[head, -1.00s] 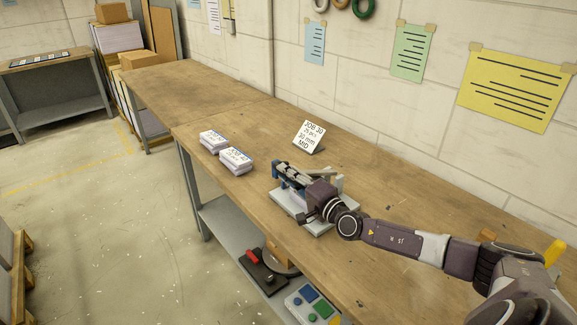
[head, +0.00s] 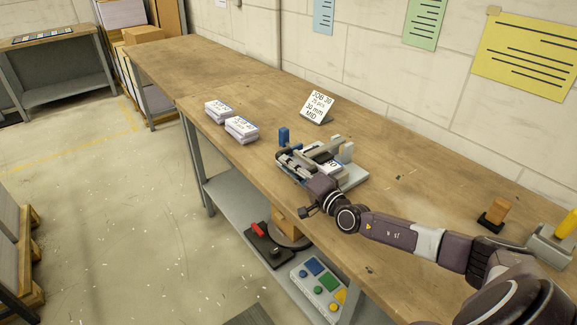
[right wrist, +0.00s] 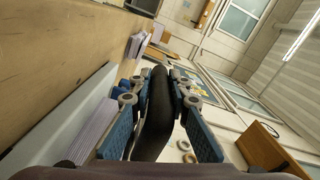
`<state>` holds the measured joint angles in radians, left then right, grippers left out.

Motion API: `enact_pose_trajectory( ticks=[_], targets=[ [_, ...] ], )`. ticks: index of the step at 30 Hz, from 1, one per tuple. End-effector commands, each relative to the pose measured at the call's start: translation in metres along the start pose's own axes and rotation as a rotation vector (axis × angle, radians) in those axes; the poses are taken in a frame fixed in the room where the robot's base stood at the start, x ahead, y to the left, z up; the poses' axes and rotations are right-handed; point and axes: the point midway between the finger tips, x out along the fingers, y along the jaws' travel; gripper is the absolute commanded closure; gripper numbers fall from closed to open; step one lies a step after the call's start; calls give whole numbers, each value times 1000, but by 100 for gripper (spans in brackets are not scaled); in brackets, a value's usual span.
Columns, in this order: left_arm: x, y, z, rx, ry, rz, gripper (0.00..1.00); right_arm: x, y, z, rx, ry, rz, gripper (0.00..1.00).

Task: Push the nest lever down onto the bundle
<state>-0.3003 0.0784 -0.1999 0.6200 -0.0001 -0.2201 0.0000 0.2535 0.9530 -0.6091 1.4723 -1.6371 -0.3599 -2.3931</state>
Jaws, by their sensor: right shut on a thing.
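The nest (head: 354,178) is a light grey fixture on the wooden bench, with a blue post (head: 283,137) at its left. A white bundle with a blue label (head: 333,167) lies in it, partly hidden by the grey bars above. My right gripper (head: 286,157) is at the nest's front left side. In the right wrist view my right gripper (right wrist: 160,90) is shut on a black bar, the nest lever's grip (right wrist: 154,115). I cannot tell whether the lever touches the bundle. My left gripper is not in view.
Two labelled paper stacks (head: 241,130) stand on the bench left of the nest. A job card (head: 318,106) stands behind it. A wooden-handled tool (head: 494,213) and a grey holder (head: 548,246) are at the right.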

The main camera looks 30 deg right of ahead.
Motion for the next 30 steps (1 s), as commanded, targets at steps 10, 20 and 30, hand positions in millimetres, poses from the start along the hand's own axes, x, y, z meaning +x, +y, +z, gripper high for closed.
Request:
enact_pose_trajectory(
  ticks=[10,20,30],
  targets=[
    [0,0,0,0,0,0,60,-1,5,0,0,-1,9,71],
    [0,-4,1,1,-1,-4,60,-1,2,0,0,-1,5,66],
    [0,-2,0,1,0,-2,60,-37,4,0,-1,-3,9,66]
  ],
)
